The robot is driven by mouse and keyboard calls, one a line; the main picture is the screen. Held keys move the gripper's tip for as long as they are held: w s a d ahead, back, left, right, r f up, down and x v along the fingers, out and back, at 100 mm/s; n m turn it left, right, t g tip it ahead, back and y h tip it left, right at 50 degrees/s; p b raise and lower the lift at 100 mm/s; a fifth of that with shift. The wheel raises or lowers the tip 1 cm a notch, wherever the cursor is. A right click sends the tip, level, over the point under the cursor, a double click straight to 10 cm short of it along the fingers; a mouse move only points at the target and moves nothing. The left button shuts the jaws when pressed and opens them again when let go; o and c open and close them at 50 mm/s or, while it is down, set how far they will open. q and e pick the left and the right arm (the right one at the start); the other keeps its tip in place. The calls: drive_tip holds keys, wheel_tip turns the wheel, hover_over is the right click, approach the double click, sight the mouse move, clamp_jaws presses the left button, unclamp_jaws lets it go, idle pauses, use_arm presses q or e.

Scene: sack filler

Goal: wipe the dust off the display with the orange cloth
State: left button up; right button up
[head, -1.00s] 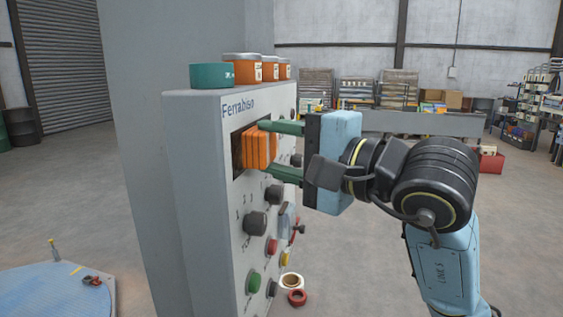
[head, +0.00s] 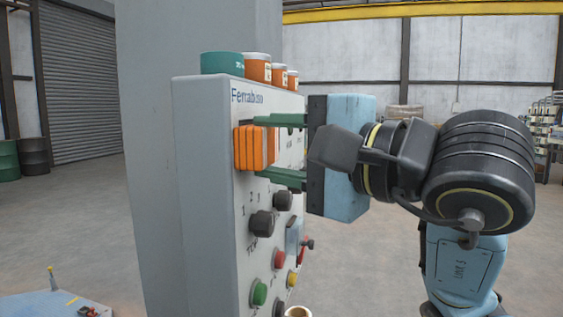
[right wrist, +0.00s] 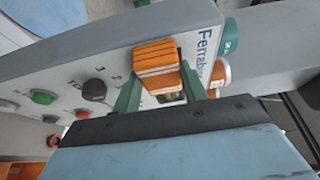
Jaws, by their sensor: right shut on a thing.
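The orange cloth (head: 250,149) is a folded pad with pale lines, at the front of the grey panel (head: 205,190) below the "Ferrabuso" lettering. It also shows in the right wrist view (right wrist: 156,66). My right gripper (head: 266,146) is shut on the cloth, with one green finger above and one below in the head view. The display is almost wholly hidden behind the cloth and fingers, so I cannot see any dust on it. I cannot tell whether the cloth touches the display. My left gripper is not in view.
A teal tin (head: 222,63) and several orange tins (head: 257,68) stand on top of the panel. Below the cloth, black knobs (head: 262,223), a green button (head: 259,293) and a red button (head: 279,259) stick out. Open floor lies behind my right arm.

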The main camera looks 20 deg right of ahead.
drive_tip(key=shift+s+b, duration=0.1)
drive_tip(key=shift+b, duration=0.2)
drive_tip(key=shift+w+d+b, duration=0.3)
drive_tip(key=shift+w, duration=0.1)
drive_tip(key=w+d+b, duration=0.2)
drive_tip(key=w+d, duration=0.5)
drive_tip(key=w, duration=0.3)
drive_tip(key=shift+d, duration=0.25)
idle(0.5)
drive_tip(key=shift+f, duration=0.1)
